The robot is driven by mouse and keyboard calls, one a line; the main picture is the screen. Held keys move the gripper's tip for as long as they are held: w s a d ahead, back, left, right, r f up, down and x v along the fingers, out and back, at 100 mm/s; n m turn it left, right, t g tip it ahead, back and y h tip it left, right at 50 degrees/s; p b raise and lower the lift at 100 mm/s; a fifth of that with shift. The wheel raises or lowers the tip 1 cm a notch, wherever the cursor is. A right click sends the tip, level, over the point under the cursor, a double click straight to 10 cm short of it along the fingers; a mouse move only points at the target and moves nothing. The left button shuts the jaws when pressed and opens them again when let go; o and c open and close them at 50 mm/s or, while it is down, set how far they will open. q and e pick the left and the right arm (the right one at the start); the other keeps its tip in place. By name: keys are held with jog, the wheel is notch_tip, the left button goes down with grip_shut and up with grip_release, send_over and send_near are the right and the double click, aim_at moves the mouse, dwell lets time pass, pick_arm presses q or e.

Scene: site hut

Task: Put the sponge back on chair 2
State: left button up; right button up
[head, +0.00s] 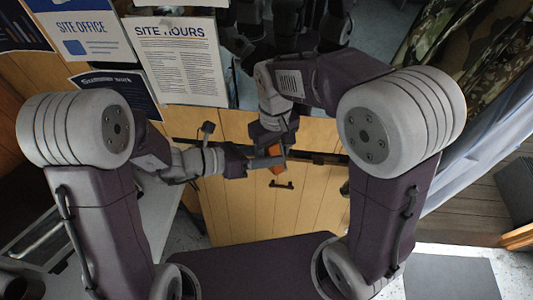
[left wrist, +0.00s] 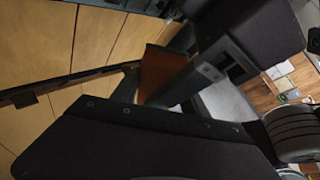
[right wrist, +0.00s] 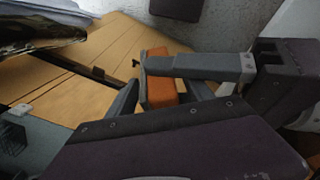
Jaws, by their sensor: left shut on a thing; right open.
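The orange sponge (head: 275,161) is in the air in front of the wooden cabinet front. It also shows in the left wrist view (left wrist: 160,72) and the right wrist view (right wrist: 161,92). My left gripper (head: 268,162) is shut on it; in the right wrist view the left gripper's grey finger crosses its upper part. My right gripper (head: 275,145) is open and comes down from above. In the right wrist view its fingers stand on either side of the sponge; I cannot tell whether they touch it. I cannot make out chair 2.
The wooden cabinet front (head: 240,205) with dark handles is close behind both grippers. A paper sheet headed Site Hours (head: 180,60) hangs at the upper left. A camouflage cloth (head: 450,45) hangs at the right. A grey mat (head: 450,277) lies on the floor at lower right.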

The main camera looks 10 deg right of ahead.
notch_tip(320, 180, up, 9)
jog(key=shift+s+r, duration=0.1)
jog(key=w+d+f+m+t, duration=0.7)
jog(key=d+f, duration=0.2)
jog(key=f, duration=0.2)
jog(key=s+f+n+g, duration=0.1)
jog(key=s+f+g, duration=0.2)
jog(key=s, duration=0.4)
jog(key=s+f+n+g, duration=0.1)
jog(key=s+f+g, duration=0.1)
jog(key=s, duration=0.5)
jog(key=shift+s+d+f+g, duration=0.3)
jog(key=shift+s+f+g, duration=0.1)
jog(key=shift+f, duration=0.15)
jog(key=shift+w, duration=0.1)
